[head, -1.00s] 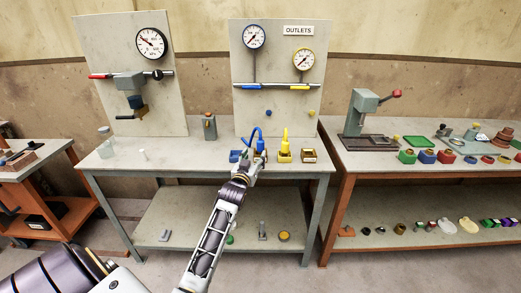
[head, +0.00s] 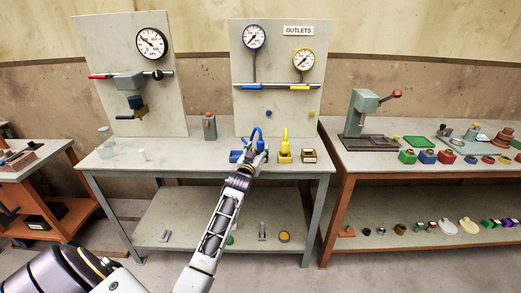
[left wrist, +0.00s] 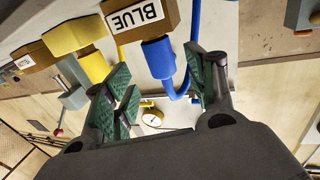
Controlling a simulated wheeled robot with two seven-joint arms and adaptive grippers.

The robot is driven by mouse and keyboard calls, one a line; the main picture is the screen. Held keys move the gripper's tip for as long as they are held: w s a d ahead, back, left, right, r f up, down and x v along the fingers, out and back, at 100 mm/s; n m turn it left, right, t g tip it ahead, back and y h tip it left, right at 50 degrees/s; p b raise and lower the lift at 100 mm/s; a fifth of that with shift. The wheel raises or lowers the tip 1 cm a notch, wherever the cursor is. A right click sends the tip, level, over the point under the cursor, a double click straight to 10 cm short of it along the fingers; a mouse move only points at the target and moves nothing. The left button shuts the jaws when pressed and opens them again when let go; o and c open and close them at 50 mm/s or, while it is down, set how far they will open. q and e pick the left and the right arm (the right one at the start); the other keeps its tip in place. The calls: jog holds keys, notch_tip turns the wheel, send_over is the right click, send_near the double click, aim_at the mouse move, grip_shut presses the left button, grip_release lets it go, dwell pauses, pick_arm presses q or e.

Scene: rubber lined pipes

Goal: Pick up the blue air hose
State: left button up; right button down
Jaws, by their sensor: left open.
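The blue air hose (head: 256,133) stands at its holder on the middle bench, its tube arching up and over. In the left wrist view the blue hose (left wrist: 160,60) shows a thick end fitting beside a brown block labelled BLUE (left wrist: 140,18), with the thin tube looping beside it. My left gripper (head: 252,158) is in front of the hose in the head view. In the left wrist view its green-padded fingers (left wrist: 163,92) are apart, with the blue fitting seen between them; nothing is gripped. Part of the hose and holder is hidden behind the gripper. My right gripper is not in view.
A yellow hose (head: 285,140) stands in a yellow holder just right of the blue one, with a brown box (head: 309,156) beyond it. The gauge panel (head: 270,105) rises behind. The left part of the bench top (head: 170,160) is mostly clear.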

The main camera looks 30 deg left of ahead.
aim_at(259, 147)
pick_arm(q)
jog(key=shift+x, duration=0.75)
jog(key=shift+f+x, duration=0.25)
jog(key=shift+x, duration=0.85)
jog(key=shift+w+a, duration=0.3)
jog(key=shift+w, duration=0.35)
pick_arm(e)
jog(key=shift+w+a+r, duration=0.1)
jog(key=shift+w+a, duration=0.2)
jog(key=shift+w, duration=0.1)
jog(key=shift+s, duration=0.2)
